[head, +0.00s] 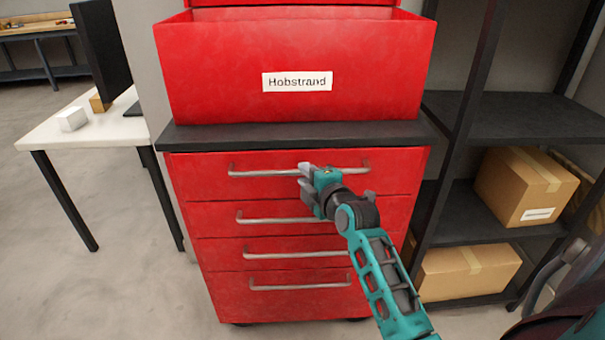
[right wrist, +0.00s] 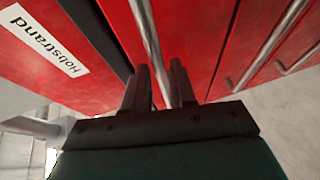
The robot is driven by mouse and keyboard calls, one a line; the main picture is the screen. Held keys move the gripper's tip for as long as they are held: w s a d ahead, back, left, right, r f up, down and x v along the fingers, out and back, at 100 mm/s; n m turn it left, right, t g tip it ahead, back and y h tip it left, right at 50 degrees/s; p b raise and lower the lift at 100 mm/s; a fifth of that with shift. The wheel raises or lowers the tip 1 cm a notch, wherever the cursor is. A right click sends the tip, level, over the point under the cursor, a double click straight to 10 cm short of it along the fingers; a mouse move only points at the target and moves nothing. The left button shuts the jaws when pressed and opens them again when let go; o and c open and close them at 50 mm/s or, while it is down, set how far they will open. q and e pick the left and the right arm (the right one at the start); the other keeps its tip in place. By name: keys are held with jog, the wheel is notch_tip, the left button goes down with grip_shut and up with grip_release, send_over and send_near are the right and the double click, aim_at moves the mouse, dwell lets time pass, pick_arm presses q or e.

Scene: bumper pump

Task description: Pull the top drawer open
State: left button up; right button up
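The top drawer (head: 215,182) is the uppermost of several red drawers under the black worktop. Its front looks flush with the cabinet, so it looks closed. Its grey bar handle (head: 258,172) runs across the front. In the right wrist view, the handle (right wrist: 148,35) passes between the two fingers of the gripper (right wrist: 158,85). The fingers stand apart on either side of the bar, with a slight gap showing. My left gripper is not in view.
A red box labelled Hobstrand (head: 297,50) sits on the black worktop (head: 290,136). Lower drawers with similar handles (head: 275,220) are below. A white table (head: 85,130) stands left; a dark shelf (head: 510,122) with cardboard boxes (head: 525,185) stands right. Floor is clear at front left.

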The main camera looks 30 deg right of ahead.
jog(key=shift+x, duration=1.3)
grip_shut()
